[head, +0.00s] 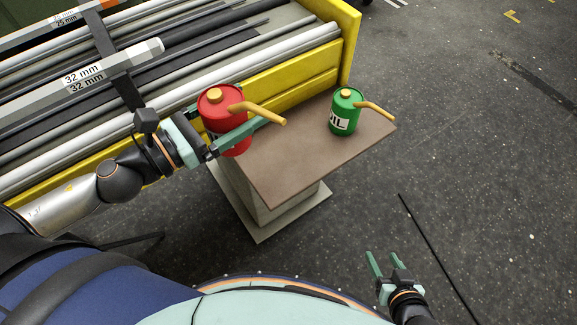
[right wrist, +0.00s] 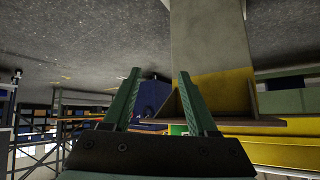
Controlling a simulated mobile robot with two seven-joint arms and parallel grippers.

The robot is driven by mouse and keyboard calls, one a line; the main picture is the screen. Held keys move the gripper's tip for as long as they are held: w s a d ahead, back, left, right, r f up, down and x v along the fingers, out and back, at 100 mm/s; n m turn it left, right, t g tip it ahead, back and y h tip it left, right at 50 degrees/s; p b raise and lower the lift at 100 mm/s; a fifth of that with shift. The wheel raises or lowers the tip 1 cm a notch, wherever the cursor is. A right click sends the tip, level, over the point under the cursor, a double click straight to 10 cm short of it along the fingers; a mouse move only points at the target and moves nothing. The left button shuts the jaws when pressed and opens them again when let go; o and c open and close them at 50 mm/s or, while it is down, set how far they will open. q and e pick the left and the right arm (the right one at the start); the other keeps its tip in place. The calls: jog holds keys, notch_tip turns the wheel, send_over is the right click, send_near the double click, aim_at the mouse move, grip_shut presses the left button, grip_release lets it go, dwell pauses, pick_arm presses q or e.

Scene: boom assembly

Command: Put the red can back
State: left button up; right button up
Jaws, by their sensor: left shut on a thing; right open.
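The red can (head: 221,108), with a yellow cap and a yellow spout pointing right, is at the left end of the small brown-topped table (head: 290,165). My left gripper (head: 237,134) is shut on the red can, with a green finger across its front. The can looks upright; whether its base touches the tabletop cannot be told. A green oil can (head: 343,112) with a yellow spout stands upright on the right part of the table. My right gripper (head: 385,259) is open and empty, low at the right, away from the table. Its fingers show in the right wrist view (right wrist: 160,100).
A yellow rack (head: 290,90) with metal bars and tubes (head: 120,62) lies behind the table, close to my left arm. A thin dark line or cable (head: 430,245) runs along the floor near my right gripper. The floor at the right is largely clear.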

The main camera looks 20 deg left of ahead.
aim_at(247, 148)
pick_arm(q)
jog(key=s+f+m+g+h+b, duration=0.1)
jog(key=s+d+f+m+g+h+b, duration=0.1)
jog(key=f+h, duration=0.1)
jog(key=shift+s+d+f+b, duration=0.1)
jog(key=shift+s+f+b, duration=0.1)
jog(key=shift+b, duration=0.1)
jog(key=shift+s+d+f+m+g+h, duration=0.2)
jog(key=shift+s+m+g+h, duration=0.1)
jog(key=shift+m+g, duration=0.25)
jog(key=w+d+f+b, duration=0.1)
jog(key=w+d+f, duration=0.1)
jog(key=w+f, duration=0.2)
jog(key=w+d+f, duration=0.2)
jog(key=w+f, duration=0.2)
jog(key=w+d+f+b, duration=0.1)
jog(key=w+d+f, duration=0.1)
jog(key=w+f, duration=0.2)
jog(key=shift+w+d+f+b, duration=0.2)
jog(key=shift+f+b, duration=0.05)
jog(key=shift+b, duration=0.1)
jog(key=shift+f, duration=0.15)
